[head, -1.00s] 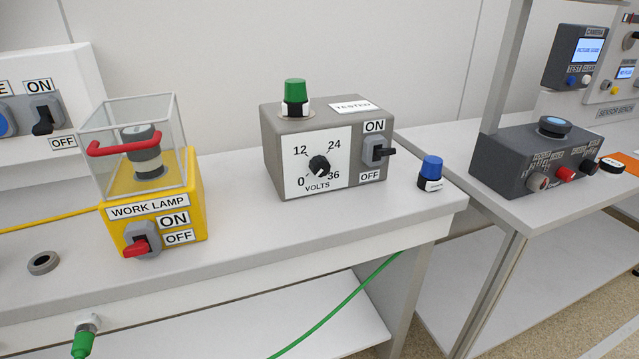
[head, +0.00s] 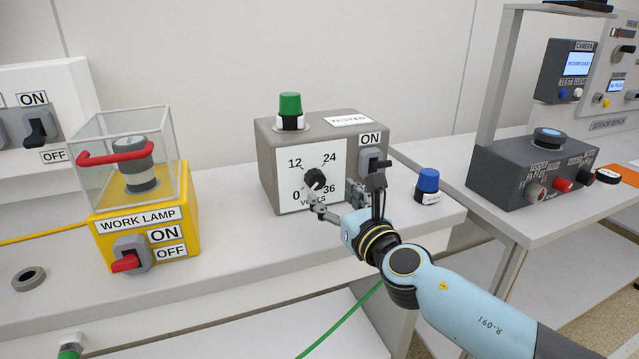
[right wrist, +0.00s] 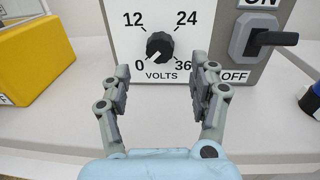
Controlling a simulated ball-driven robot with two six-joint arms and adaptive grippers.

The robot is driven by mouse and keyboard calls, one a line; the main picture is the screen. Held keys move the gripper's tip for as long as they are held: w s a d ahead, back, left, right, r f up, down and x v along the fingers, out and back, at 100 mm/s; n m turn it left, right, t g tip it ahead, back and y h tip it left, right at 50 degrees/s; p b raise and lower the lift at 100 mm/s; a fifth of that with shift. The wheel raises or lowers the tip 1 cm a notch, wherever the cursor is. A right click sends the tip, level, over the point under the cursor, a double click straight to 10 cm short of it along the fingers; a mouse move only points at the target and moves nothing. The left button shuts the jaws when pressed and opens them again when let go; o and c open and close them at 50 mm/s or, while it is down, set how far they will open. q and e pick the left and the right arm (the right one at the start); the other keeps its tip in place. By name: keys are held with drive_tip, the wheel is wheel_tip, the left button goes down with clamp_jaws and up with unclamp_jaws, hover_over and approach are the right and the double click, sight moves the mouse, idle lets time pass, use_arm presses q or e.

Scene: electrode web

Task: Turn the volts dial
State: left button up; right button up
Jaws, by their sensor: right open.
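The volts dial (head: 315,180) is a black round knob on the white front plate of a grey box (head: 266,165). The plate is marked 0, 12, 24 and 36. In the right wrist view the dial (right wrist: 160,46) has its light mark pointing down-left toward 0. My right gripper (head: 336,198) is in front of the plate, just below and right of the dial. In the right wrist view its fingers (right wrist: 166,74) are spread and empty, with the dial beyond them and between their lines. The fingers look apart from it. My left gripper is out of view.
A black-levered ON/OFF switch (head: 374,164) sits right of the dial, close behind my right gripper. A green-capped plug (head: 290,108) stands on the box. A blue-capped plug (head: 428,184) stands to its right. The yellow work lamp box (head: 139,215) stands left, with free bench between.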

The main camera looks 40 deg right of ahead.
sight(318, 182)
drive_tip(key=w, duration=0.4)
drive_tip(key=w+d, duration=0.1)
drive_tip(key=w, duration=0.1)
drive_tip(key=shift+w+d+f, duration=0.1)
drive_tip(key=shift+w, duration=0.3)
drive_tip(key=shift+c, duration=0.2)
drive_tip(key=c, duration=1.1)
